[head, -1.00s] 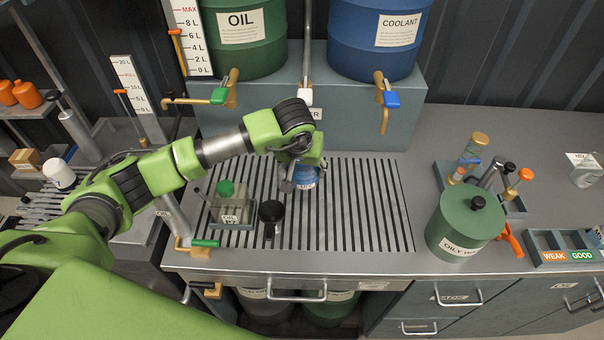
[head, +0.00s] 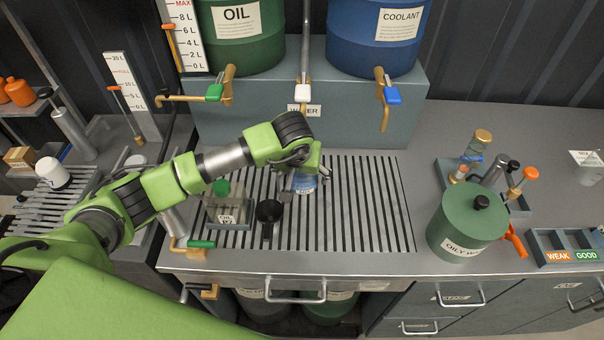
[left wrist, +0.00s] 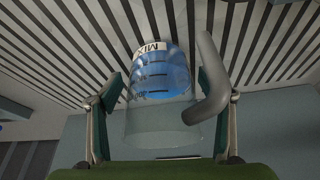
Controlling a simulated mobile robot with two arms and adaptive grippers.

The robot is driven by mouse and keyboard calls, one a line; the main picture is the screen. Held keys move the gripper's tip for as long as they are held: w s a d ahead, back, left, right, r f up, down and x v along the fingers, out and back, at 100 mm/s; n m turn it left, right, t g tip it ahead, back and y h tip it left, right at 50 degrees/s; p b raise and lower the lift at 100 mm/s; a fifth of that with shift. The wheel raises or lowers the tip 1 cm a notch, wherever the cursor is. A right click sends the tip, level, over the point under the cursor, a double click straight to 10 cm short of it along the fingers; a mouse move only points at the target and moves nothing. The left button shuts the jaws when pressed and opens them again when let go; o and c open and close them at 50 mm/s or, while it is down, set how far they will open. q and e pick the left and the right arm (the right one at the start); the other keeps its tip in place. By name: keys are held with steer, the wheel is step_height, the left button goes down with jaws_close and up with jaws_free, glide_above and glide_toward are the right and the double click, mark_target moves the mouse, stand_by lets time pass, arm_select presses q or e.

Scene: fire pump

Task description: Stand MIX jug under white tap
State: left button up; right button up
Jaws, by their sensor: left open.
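The MIX jug (head: 305,185) is clear with blue contents and a white MIX label. It stands on the slotted drain grate (head: 375,200), in front of the white tap (head: 303,92) in the head view, partly hidden by my gripper. My left gripper (head: 308,172) is over the jug. In the left wrist view my left gripper (left wrist: 160,90) is open, with a finger on each side of the jug (left wrist: 160,75). The jug's grey handle (left wrist: 210,80) is near the right finger. Whether the fingers touch the jug is unclear. My right gripper is not in view.
The green tap (head: 215,92) and blue tap (head: 391,95) flank the white one. A green oily pot (head: 466,225) stands right. The grate's right side is clear.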

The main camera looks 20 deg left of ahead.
arm_select(q)
steer(key=shift+r, duration=0.45)
steer(key=p+v, duration=0.7)
steer(key=v, duration=0.4)
steer(key=shift+s, duration=0.25)
